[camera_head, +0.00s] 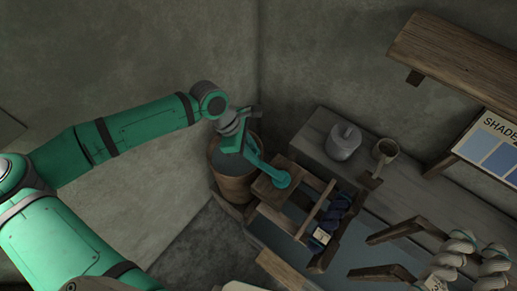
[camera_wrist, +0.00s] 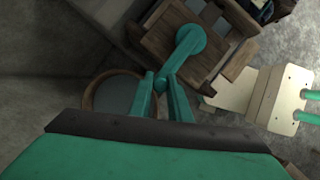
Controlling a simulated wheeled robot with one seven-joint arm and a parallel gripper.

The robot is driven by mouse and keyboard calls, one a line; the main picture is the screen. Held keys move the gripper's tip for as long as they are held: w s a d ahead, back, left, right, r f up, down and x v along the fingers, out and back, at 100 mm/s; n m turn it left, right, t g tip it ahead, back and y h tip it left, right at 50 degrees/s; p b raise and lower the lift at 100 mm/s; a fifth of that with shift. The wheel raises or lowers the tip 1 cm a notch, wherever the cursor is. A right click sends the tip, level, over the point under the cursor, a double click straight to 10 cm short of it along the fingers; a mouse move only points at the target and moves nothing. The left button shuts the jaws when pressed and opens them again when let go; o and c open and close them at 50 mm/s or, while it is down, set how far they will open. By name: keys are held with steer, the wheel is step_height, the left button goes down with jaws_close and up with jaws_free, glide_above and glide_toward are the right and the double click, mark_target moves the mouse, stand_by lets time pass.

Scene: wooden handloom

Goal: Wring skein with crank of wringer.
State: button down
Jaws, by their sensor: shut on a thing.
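The wringer (camera_head: 312,218) is a wooden frame at centre right in the head view; its wood (camera_wrist: 162,28) also shows at the top of the wrist view. Its teal crank (camera_head: 282,179) has a round hub and a bent arm on the near side; the hub (camera_wrist: 190,40) is clear in the wrist view. My gripper (camera_wrist: 162,82) is shut on the outer end of the crank, whose grip is partly hidden between the fingers. In the head view my gripper (camera_head: 247,140) is above the bucket. A dark blue skein (camera_head: 338,210) with a pale label lies in the frame.
A wooden bucket (camera_head: 230,188) stands below my gripper, left of the wringer. A grey bench (camera_head: 320,135) behind carries a lidded grey pot (camera_head: 343,141) and a small cup (camera_head: 385,150). A wall shelf (camera_head: 455,60) is upper right. Pale skeins (camera_head: 462,250) hang on pegs at lower right.

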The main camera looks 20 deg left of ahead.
steer(key=shift+s+d, duration=0.1)
steer(key=shift+s, duration=0.3)
steer(key=c, duration=1.7)
jaws_free()
steer(key=shift+w+d, duration=0.1)
steer(key=shift+o, duration=0.3)
steer(key=shift+w, duration=0.2)
steer(key=shift+s, duration=0.1)
